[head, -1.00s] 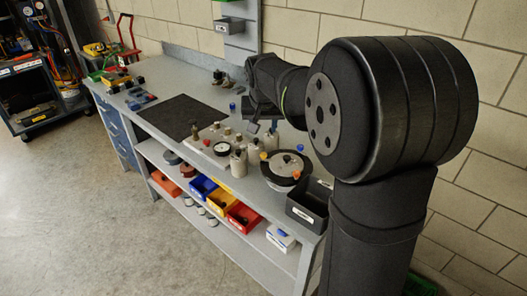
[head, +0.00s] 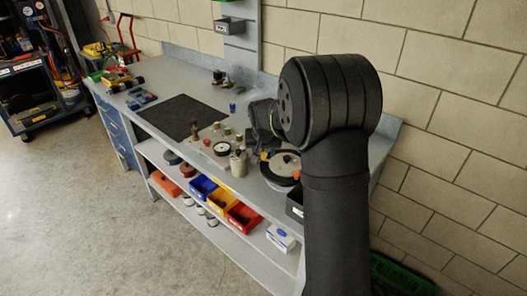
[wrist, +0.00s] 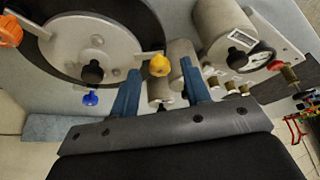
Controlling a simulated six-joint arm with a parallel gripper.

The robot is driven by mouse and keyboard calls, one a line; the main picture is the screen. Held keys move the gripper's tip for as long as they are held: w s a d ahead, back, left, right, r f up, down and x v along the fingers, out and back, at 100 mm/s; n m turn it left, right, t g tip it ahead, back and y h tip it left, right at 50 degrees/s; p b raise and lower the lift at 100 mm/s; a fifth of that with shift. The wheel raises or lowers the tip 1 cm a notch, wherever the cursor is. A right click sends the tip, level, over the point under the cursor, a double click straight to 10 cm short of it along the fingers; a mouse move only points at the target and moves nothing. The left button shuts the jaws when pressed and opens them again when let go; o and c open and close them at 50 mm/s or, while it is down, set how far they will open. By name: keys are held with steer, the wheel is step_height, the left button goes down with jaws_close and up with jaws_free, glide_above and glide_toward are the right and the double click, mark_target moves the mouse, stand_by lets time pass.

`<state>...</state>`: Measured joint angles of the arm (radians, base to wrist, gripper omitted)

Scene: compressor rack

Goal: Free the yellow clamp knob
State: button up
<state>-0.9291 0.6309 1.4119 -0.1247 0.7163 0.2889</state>
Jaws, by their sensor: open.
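The yellow clamp knob (wrist: 158,65) sits at the rim of a round black-rimmed housing with a pale metal disc (wrist: 80,45) in the wrist view. It also shows as a small yellow spot in the head view (head: 264,155). My gripper (wrist: 160,66) is open, its two blue fingers pointing toward the housing. The knob appears in the gap between the fingertips; I cannot tell how deep it lies between them. Neither finger visibly touches it.
Metal cylinders, a gauge (wrist: 262,58), a red knob (wrist: 275,65) and brass fittings stand to the right.

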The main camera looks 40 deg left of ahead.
steer(key=shift+c, duration=0.4)
jaws_close()
steer(key=shift+n, duration=0.3)
steer(key=n, duration=0.1)
steer(key=n+g+y, duration=0.1)
steer(key=n, duration=0.1)
steer(key=shift+w+d+n, duration=0.15)
steer(key=shift+w+n, duration=0.05)
steer(key=shift+n, duration=0.1)
steer(key=n+g, duration=0.2)
steer(key=n, duration=0.2)
steer(key=shift+w+n, duration=0.15)
steer(key=shift+n, duration=0.15)
steer(key=n+g, duration=0.1)
steer(key=n, duration=0.3)
steer(key=shift+w+n+g, duration=0.2)
steer(key=shift+n+g, duration=0.1)
steer(key=shift+g, duration=0.1)
steer(key=shift+w+n+g+h, duration=0.1)
steer(key=shift+n+g+h, duration=0.4)
steer(key=shift+n, duration=1.8)
steer(key=shift+g, duration=0.3)
